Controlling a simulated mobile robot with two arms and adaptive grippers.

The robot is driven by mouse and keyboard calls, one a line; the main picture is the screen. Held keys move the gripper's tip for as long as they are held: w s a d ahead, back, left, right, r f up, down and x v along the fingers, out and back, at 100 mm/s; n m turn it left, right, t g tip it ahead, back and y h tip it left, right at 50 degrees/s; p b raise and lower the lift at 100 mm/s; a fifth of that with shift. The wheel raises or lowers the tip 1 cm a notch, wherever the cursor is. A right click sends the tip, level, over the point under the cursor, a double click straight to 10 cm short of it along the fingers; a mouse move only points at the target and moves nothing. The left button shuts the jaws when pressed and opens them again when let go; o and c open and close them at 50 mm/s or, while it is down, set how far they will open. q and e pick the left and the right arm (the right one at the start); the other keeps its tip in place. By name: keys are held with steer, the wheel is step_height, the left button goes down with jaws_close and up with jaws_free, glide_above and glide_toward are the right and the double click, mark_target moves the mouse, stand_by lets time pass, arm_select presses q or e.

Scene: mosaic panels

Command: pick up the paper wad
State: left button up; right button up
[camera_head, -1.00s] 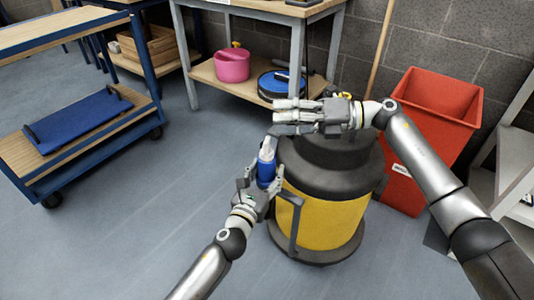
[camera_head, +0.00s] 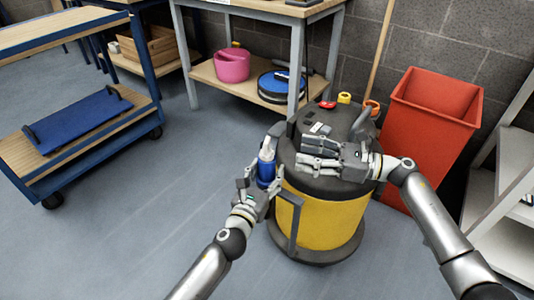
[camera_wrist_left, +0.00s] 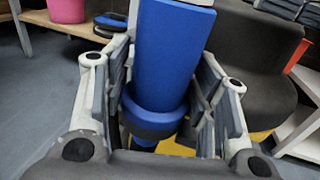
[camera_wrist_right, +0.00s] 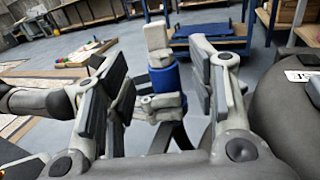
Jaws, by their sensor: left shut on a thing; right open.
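My left gripper (camera_head: 262,182) is shut on a blue cylindrical thing (camera_head: 267,168), held upright just left of the yellow and black drum vacuum (camera_head: 325,220). The left wrist view shows the blue cylinder (camera_wrist_left: 172,55) between both fingers. My right gripper (camera_head: 312,155) is open and points left, in front of the vacuum's black top. In the right wrist view, the blue thing (camera_wrist_right: 166,76) appears beyond the gap between the open fingers, apart from them.
A red bin (camera_head: 430,125) stands right of the vacuum. A workbench behind holds a pink bucket (camera_head: 232,65) and a blue round thing (camera_head: 280,85) on its lower shelf. A trolley with a blue board (camera_head: 80,120) stands at left. Floor between is clear.

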mark_target(269, 144)
steer(key=x, duration=0.6)
steer(key=r+x, duration=0.1)
steer(key=x, duration=0.2)
steer(key=shift+s+a, duration=0.15)
steer(key=shift+a, duration=0.65)
steer(key=shift+c, duration=0.3)
steer(key=c, duration=0.8)
